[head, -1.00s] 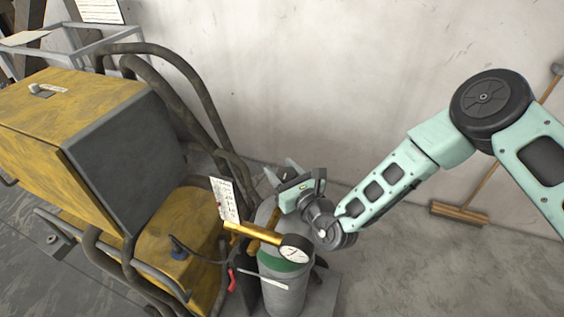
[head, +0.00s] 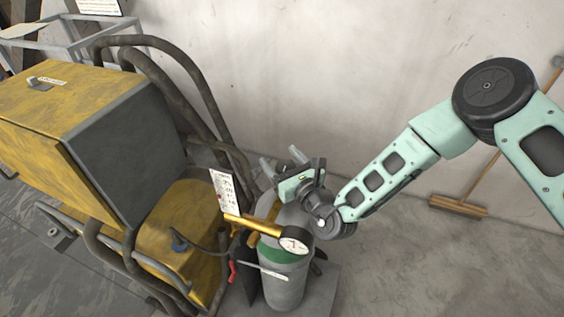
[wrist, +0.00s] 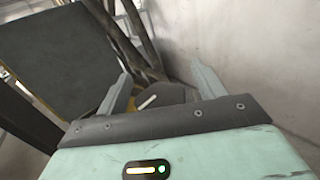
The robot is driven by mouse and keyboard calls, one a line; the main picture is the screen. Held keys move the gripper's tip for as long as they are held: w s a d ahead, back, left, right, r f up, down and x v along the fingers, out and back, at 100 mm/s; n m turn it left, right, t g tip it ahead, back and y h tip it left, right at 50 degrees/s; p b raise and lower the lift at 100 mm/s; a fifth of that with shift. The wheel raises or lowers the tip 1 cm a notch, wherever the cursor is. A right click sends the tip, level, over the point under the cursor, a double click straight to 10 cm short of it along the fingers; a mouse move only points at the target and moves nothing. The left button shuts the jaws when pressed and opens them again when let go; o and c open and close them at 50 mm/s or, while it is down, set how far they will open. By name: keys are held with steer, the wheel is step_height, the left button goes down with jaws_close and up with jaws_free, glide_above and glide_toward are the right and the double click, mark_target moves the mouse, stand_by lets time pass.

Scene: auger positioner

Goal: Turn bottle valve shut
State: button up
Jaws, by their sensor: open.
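The gas bottle (head: 287,285) stands upright, grey with a green shoulder, in the lower middle of the head view. A brass regulator (head: 252,225) with a round white gauge (head: 295,240) is at its top front. My gripper (head: 281,159) is open, above and behind the regulator, its two fingers pointing away from the camera. In the wrist view my gripper (wrist: 163,85) shows spread fingers with a dark rounded part (wrist: 172,95) and a short pale bar visible between them. I cannot tell whether this is the bottle valve. The valve is not clearly visible in the head view.
A yellow machine (head: 75,95) with a dark front panel (head: 135,155) stands left of the bottle. Thick dark hoses (head: 190,85) loop behind it. A white tag (head: 226,192) hangs beside the regulator. A pale wall is behind, with a broom (head: 458,206) at right.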

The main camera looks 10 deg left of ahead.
mark_target(283, 161)
step_height(283, 161, up, 10)
steer(key=shift+f+p, duration=0.25)
steer(key=shift+p, duration=0.4)
steer(key=shift+d+f, duration=0.1)
